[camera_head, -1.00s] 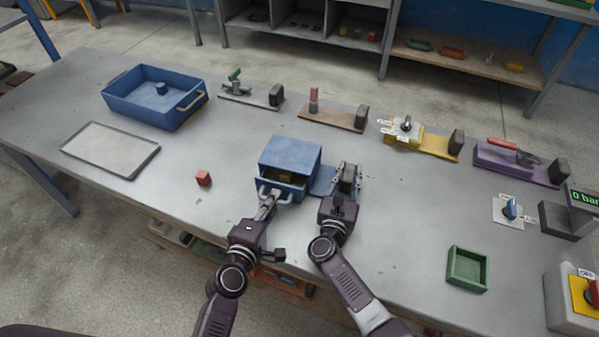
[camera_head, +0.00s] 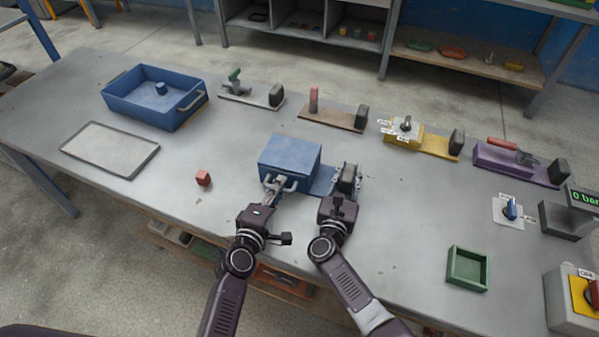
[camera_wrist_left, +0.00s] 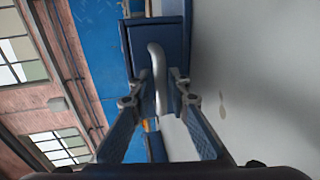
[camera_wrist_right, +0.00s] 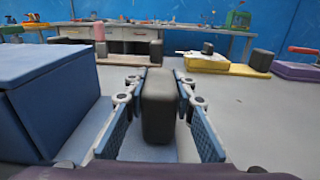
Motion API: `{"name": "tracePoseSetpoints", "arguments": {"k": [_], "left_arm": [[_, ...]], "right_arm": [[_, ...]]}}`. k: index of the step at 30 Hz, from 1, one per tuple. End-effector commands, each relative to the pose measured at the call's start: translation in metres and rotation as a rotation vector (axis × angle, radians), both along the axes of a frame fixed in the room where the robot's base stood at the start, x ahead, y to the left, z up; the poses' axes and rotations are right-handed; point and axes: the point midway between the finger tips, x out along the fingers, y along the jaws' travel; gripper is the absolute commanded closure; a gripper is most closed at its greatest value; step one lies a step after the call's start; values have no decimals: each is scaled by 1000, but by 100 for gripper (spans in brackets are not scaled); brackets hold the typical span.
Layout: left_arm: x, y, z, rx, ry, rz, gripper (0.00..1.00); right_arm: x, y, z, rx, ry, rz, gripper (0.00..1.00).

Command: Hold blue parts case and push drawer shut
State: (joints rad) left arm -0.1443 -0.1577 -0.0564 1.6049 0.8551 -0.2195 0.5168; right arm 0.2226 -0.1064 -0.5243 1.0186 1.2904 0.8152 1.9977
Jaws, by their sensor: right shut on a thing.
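The blue parts case (camera_head: 290,157) stands on the table on a blue base plate (camera_head: 324,180). Its drawer front looks flush with the case, though my left gripper covers part of it. The drawer handle (camera_wrist_left: 158,75) lies between the fingers of my left gripper (camera_wrist_left: 158,98), which are apart, with visible space on both sides. That gripper (camera_head: 273,186) is at the case front in the head view. My right gripper (camera_wrist_right: 157,95) is shut on the dark upright block (camera_wrist_right: 158,112) at the plate's right end; it also shows in the head view (camera_head: 346,183).
A red cube (camera_head: 203,178) and a grey tray (camera_head: 110,150) lie left of the case. A blue bin (camera_head: 155,112) stands at back left. Several fixtures line the back edge. A green box (camera_head: 467,268) is at right. The table between the case and green box is clear.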

Motion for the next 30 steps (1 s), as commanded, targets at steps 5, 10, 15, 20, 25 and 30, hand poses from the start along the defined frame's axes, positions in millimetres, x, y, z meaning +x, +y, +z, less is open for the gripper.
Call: {"name": "tracePoseSetpoints", "arguments": {"k": [5,10,15,20,25,30], "left_arm": [[-19,5,3,1,2,0,84],[-52,13,9,2,4,1,84],[-84,20,17,2,4,-1,84],[-103,25,22,2,1,0,84],[-112,28,25,1,1,0,84],[-113,28,25,0,1,0,84]], "right_arm": [[0,0,0,-1,0,0,100],[0,-1,0,-1,0,-1,100],[0,-1,0,-1,0,-1,100],[0,-1,0,-1,0,-1,100],[0,-1,0,-1,0,-2,100],[0,-1,0,-1,0,-2,100]]}}
